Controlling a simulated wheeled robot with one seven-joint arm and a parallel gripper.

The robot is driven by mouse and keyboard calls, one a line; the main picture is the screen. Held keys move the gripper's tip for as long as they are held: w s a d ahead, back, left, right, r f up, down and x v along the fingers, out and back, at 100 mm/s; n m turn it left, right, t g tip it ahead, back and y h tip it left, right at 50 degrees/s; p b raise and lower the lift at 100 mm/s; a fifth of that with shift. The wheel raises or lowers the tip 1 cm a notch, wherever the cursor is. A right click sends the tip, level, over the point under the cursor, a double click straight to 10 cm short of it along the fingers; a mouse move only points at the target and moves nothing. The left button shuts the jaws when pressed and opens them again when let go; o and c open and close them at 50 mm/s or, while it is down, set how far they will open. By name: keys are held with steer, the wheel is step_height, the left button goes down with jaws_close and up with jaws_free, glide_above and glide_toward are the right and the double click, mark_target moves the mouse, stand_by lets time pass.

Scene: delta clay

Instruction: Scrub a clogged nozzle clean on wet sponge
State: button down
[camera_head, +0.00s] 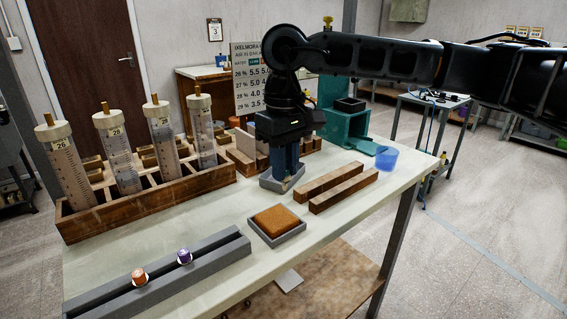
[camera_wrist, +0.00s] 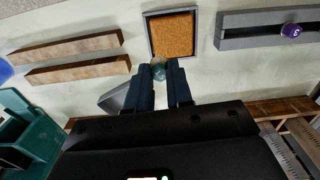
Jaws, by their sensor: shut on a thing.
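A brown-orange sponge (camera_head: 277,219) lies in a shallow grey tray (camera_head: 281,238) on the bench; in the wrist view the sponge (camera_wrist: 172,35) is just beyond my fingertips. My gripper (camera_head: 284,165) points down over a small grey holder (camera_head: 283,183), behind the sponge tray. In the wrist view my gripper (camera_wrist: 161,86) is shut on a small teal-grey rounded nozzle (camera_wrist: 158,70). Its tip is hidden. An orange nozzle (camera_head: 139,276) and a purple nozzle (camera_head: 184,256) sit on a long grey rail (camera_head: 215,252); the purple one also shows in the wrist view (camera_wrist: 291,30).
Two wooden bars (camera_head: 343,190) lie right of my gripper. A blue translucent cup (camera_head: 387,159) and a teal machine (camera_head: 345,128) stand behind them. A wooden rack (camera_head: 150,200) with several tall numbered tubes fills the left. Bare benchtop lies around the sponge tray.

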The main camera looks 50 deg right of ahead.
steer(key=shift+a+f+b, duration=0.1)
steer(key=shift+f+b, duration=0.45)
steer(key=shift+f, duration=2.25)
steer(key=shift+w+a+f+b, duration=0.1)
steer(key=shift+w+a+b, duration=0.25)
steer(key=shift+a, duration=0.3)
steer(key=shift+w+a+f+b, duration=0.1)
steer(key=shift+w+a+b, duration=0.1)
steer(key=shift+a+b, duration=0.35)
steer(key=shift+w+a+f+b, duration=0.1)
steer(key=shift+w+a+b, duration=0.15)
steer(key=shift+a, duration=0.5)
steer(key=shift+d, duration=0.1)
steer(key=shift+s+d+f+b, duration=0.1)
steer(key=shift+s+d+b, duration=0.25)
steer(key=shift+d, duration=0.3)
steer(key=shift+s+d+r+b, duration=0.1)
steer(key=shift+s+d+b, duration=0.25)
steer(key=shift+d, duration=0.3)
steer(key=shift+s+d+f+b, duration=0.1)
steer(key=shift+s+d+b, duration=0.1)
steer(key=shift+d+b, duration=0.35)
steer(key=shift+d, duration=0.1)
